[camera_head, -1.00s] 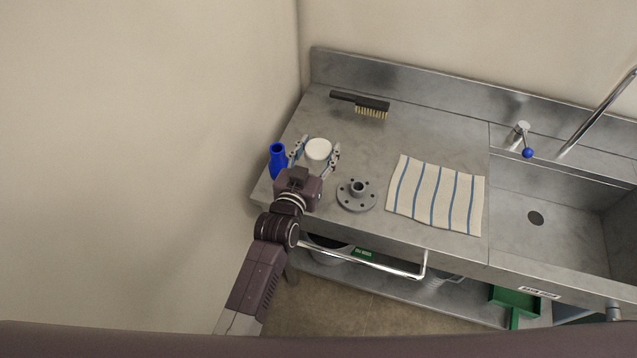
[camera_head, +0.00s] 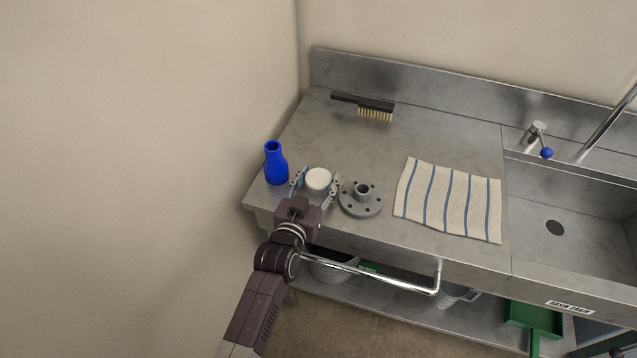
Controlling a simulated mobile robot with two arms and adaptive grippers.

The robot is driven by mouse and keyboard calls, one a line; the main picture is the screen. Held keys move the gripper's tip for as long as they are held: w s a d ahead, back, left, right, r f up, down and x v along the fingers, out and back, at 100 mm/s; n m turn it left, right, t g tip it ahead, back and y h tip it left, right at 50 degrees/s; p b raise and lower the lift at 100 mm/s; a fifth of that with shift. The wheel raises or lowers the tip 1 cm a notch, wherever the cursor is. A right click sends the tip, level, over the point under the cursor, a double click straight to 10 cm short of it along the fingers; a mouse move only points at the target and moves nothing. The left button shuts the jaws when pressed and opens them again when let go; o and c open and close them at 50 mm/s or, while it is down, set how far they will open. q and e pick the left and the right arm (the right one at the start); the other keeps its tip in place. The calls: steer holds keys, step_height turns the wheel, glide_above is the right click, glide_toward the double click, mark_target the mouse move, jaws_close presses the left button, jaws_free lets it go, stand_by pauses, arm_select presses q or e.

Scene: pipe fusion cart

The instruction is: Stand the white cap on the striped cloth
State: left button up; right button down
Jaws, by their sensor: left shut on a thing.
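The white cap (camera_head: 318,179) is a short round piece near the left front of the steel counter. My left gripper (camera_head: 316,183) is shut on it, with one finger on each side. I cannot tell whether the cap touches the counter or is held just above it. The striped cloth (camera_head: 449,200) is cream with blue stripes and lies flat on the counter to the right, left of the sink. Nothing lies on it. My right gripper is not in view.
A grey flange (camera_head: 361,199) lies between the cap and the cloth, close to the gripper's right finger. A blue bottle-shaped piece (camera_head: 275,164) stands at the left edge. A brush (camera_head: 366,107) lies at the back. The sink (camera_head: 570,215) is at right. The counter's middle is clear.

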arm_select(q)
steer(key=shift+f, duration=0.1)
steer(key=o, duration=1)
steer(key=shift+c, duration=0.2)
